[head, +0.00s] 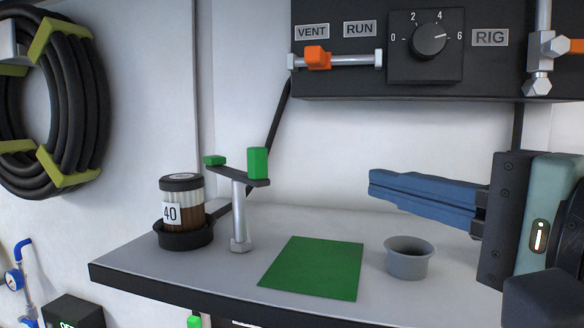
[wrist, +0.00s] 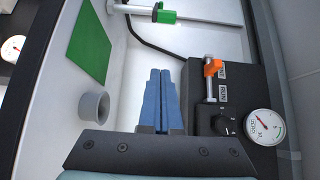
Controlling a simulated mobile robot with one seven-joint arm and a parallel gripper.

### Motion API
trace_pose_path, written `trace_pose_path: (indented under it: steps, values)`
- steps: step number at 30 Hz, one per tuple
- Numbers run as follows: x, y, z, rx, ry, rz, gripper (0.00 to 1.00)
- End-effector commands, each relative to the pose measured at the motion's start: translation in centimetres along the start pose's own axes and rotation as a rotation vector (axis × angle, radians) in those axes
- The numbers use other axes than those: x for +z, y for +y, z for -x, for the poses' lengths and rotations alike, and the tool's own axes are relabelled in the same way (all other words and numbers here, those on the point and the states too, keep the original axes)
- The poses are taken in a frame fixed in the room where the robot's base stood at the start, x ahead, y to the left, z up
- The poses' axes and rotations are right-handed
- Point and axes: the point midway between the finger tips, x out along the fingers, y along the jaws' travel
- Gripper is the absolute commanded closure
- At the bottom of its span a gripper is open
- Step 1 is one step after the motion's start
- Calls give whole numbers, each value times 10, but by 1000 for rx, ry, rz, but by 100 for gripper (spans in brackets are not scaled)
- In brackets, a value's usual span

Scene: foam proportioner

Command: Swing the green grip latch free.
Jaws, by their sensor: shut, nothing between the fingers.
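The green grip latch is a dark bar (head: 240,177) on a silver post (head: 239,215), with an upright green grip (head: 258,162) at its right end and a small green pad (head: 215,160) at its left end. The pad sits near the jar's lid; I cannot tell whether it overhangs it. The jar (head: 190,212), labelled 40, stands in a black holder (head: 184,236). In the wrist view the green grip (wrist: 165,14) is at the top. My gripper (head: 371,184), with blue fingers, is shut and empty, right of the latch and apart from it. Its fingers also show in the wrist view (wrist: 160,72).
A green mat (head: 314,268) and a grey cup (head: 409,258) are on the shelf (head: 225,268). A dark panel (head: 375,75) with a dial (head: 430,40) and an orange-handled valve (head: 318,58) hangs above. The space between my fingers and the latch looks clear.

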Motion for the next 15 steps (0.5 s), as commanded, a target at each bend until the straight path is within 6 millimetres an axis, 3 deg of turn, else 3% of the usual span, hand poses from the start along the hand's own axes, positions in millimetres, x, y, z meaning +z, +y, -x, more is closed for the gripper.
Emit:
trace_pose_path:
  steps: [8, 15]
  values:
    - [0, 0, -3, 0, 0, 1, 100]
    - [0, 0, -37, 2, -2, 0, 100]
